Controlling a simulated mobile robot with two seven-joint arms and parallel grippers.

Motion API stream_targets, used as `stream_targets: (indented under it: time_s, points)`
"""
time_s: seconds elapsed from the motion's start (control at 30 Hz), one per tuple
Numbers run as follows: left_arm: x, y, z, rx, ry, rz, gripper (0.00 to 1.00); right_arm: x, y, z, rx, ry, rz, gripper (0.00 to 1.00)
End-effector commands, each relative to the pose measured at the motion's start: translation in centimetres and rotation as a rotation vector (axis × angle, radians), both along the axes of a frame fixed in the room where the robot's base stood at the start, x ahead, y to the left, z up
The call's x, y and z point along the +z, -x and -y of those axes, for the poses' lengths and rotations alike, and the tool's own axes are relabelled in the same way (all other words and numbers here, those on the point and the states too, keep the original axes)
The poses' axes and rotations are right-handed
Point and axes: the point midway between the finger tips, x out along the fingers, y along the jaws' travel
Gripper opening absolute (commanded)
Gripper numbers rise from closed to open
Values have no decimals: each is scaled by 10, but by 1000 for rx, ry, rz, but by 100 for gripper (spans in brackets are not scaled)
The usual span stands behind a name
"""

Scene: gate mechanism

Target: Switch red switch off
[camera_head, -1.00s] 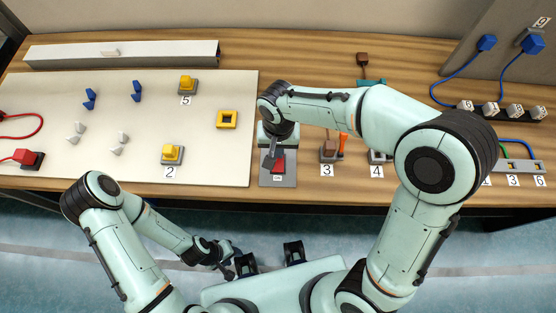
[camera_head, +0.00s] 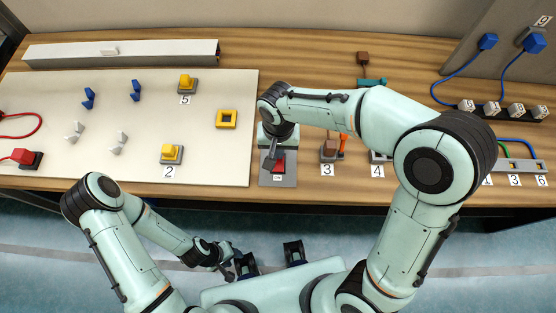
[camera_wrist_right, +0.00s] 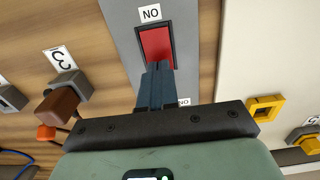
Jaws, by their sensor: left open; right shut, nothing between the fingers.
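The red switch (camera_head: 279,167) is a red rocker in a dark frame on a grey plate (camera_head: 288,182) at the table's front edge. It also shows in the right wrist view (camera_wrist_right: 155,44), with a white label above it. My right gripper (camera_head: 269,166) points down at the switch. In the right wrist view its fingers (camera_wrist_right: 157,76) are shut and empty, with the tips at the rocker's lower end. Whether they touch it is hard to tell. My left gripper (camera_head: 234,268) is open and empty, low in front of the table, away from the switch.
A white board (camera_head: 50,125) with yellow and blue pieces lies left of the switch. A brown block (camera_head: 328,148) on a plate labelled 3 stands to the right. Blue cables and plugs (camera_head: 487,42) are at the far right. A long grey box (camera_head: 120,52) lies at the back left.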

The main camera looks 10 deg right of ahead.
Motion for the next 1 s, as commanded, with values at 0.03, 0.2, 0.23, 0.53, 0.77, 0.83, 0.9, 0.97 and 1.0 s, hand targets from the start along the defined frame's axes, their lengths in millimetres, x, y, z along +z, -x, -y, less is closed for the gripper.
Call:
stream_targets:
  time_s: [0.03,0.2,0.23,0.53,0.77,0.83,0.9,0.97,1.0]
  points:
    - [-1,1,0,0,0,-1,43,-1,0,0,0,0,0,0]
    - [-3,1,0,0,-1,-2,43,-4,0,0,0,0,0,0]
    - [-3,2,0,0,0,-2,43,-4,0,0,0,0,0,0]
    - [-7,3,0,0,0,-3,43,-9,0,0,0,0,0,0]
    - [-7,3,0,0,0,-3,43,-9,0,0,0,1,-1,0]
    - [-5,2,0,0,0,-2,43,-7,0,0,0,0,0,0]
    - [-2,1,0,0,0,-1,43,-3,0,0,0,0,0,0]
    - [2,-1,0,0,0,1,43,2,0,0,0,-1,1,0]
    - [4,-2,0,0,0,2,43,6,-1,0,0,-1,1,0]
